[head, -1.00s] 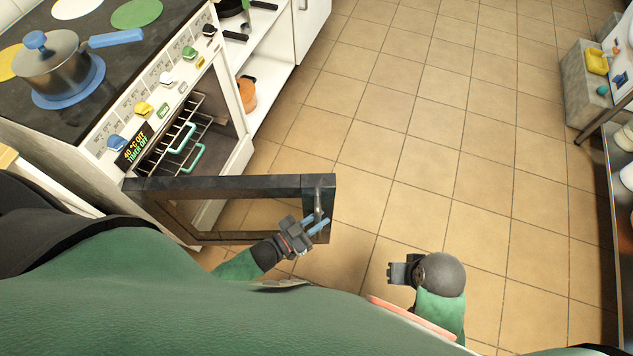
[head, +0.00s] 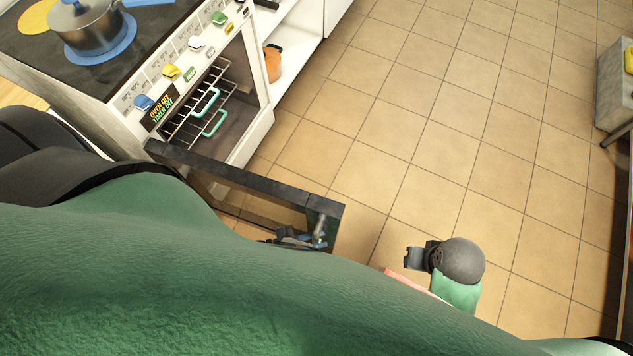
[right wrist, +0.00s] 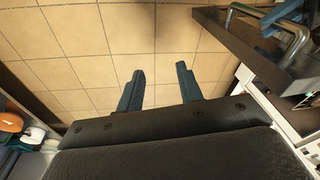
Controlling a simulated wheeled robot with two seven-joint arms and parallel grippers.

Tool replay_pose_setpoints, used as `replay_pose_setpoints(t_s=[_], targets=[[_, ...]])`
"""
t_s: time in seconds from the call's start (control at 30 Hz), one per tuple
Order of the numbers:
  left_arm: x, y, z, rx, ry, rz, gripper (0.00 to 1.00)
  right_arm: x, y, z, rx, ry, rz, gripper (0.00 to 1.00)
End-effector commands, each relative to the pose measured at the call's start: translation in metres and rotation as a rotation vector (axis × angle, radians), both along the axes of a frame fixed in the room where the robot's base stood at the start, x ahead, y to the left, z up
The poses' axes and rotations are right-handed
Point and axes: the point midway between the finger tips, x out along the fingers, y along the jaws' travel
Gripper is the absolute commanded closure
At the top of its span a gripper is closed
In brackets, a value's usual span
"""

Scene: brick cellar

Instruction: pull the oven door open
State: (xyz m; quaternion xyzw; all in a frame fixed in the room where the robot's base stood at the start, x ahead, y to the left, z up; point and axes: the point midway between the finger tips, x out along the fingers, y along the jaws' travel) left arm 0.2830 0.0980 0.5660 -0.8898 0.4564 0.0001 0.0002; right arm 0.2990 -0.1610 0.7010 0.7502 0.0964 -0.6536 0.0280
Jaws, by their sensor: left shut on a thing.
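The oven door (head: 245,183) is swung wide open on the oven (head: 190,60), with its free end toward the lower middle of the head view. A metal handle (head: 320,228) is on the door near that free end. My left gripper (head: 306,240) is at the handle and shut on it; my green torso and the door partly hide it. My right gripper (head: 412,258) is to the right of the door, apart from it. In the right wrist view its two blue fingers (right wrist: 160,82) are spread and empty. The handle also shows in the right wrist view (right wrist: 285,40).
Wire racks with green handles (head: 212,108) are inside the oven. An orange pot (head: 272,62) is on the shelf beside the oven. Tiled floor (head: 440,130) is clear to the right, up to a grey block (head: 615,85).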

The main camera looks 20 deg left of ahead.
Motion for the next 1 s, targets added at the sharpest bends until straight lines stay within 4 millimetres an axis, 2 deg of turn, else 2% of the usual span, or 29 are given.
replay_pose_setpoints(t_s=[0.1, 0.13, 0.2, 0.57, 1.0], targets=[[0.001, 0.000, 0.001, -0.001, -0.002, 0.001, 1.00, 0.000, 0.000, 0.001, -0.001, -0.001, 0.000, 0.64], [0.001, 0.000, 0.001, -0.001, -0.002, 0.001, 0.78, 0.000, 0.000, 0.001, -0.001, -0.001, 0.000, 0.64], [0.001, 0.000, 0.001, 0.000, -0.001, 0.001, 0.64, 0.001, 0.000, 0.001, -0.001, -0.002, 0.000, 0.64], [-0.002, 0.003, -0.001, 0.000, 0.000, 0.001, 0.63, 0.002, -0.001, 0.000, -0.001, -0.006, 0.000, 0.64], [-0.037, 0.052, -0.001, 0.000, 0.001, 0.001, 0.63, 0.011, 0.017, -0.024, 0.037, -0.056, 0.021, 0.64]])
